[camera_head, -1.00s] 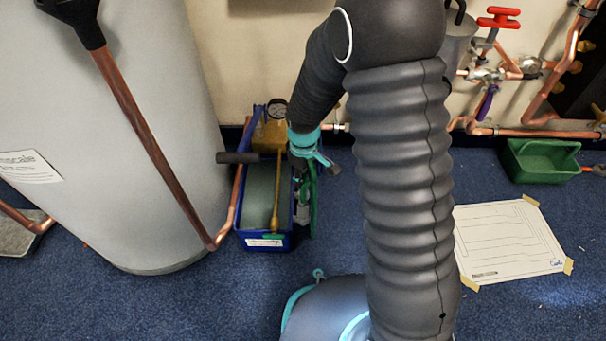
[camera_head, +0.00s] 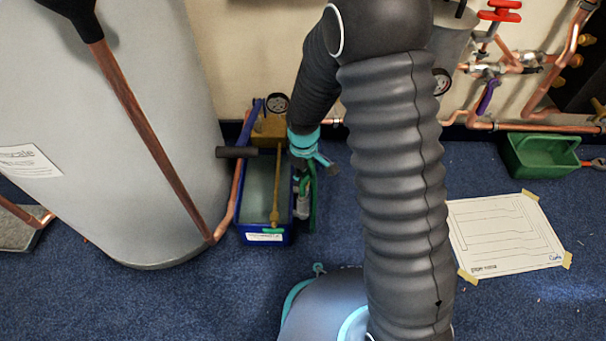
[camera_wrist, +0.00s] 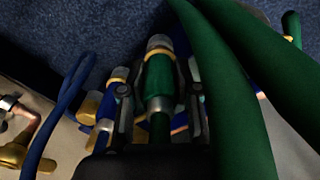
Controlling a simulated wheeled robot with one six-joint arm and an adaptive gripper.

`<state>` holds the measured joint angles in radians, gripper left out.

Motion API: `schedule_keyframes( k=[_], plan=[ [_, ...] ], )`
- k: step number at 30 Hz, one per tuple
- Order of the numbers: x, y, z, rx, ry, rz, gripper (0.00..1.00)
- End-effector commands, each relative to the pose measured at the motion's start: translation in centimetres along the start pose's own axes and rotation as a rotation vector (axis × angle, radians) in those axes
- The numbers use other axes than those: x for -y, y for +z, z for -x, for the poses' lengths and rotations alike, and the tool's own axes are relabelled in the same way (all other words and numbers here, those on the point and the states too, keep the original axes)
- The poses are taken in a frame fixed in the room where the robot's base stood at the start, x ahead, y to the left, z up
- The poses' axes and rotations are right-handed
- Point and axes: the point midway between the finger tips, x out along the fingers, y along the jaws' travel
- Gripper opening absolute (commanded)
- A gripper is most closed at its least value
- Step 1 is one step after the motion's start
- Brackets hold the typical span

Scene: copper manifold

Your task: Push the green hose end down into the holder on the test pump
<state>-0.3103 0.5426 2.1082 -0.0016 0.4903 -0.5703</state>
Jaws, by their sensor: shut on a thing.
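The test pump (camera_head: 265,238) is a blue open trough with a gauge and brass block at its back, standing on the blue carpet beside the grey cylinder. My gripper (camera_head: 304,174) is low at the pump's right side. In the wrist view my gripper (camera_wrist: 160,98) is shut on the green hose end (camera_wrist: 158,76), which has a brass collar and silver tip. The green hose (camera_head: 314,205) hangs beside the pump in the head view; thick green loops (camera_wrist: 235,85) fill the right of the wrist view. I cannot clearly make out the holder or whether the hose end touches it.
The pump's black-gripped handle (camera_head: 236,152) sticks out left. The grey cylinder (camera_head: 140,190) stands close on the left. Copper pipework (camera_head: 520,127) runs along the wall. A green tub (camera_head: 540,155) and a taped paper sheet (camera_head: 505,232) lie right. Carpet in front is clear.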

Motion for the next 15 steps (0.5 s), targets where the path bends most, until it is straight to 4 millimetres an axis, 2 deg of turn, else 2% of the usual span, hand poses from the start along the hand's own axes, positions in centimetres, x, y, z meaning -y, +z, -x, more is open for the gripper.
schedule_keyframes(
  k=[15],
  plan=[
    [0.01, 0.0, -0.45, 0.0, 0.0, 0.0, 0.0]
  ],
)
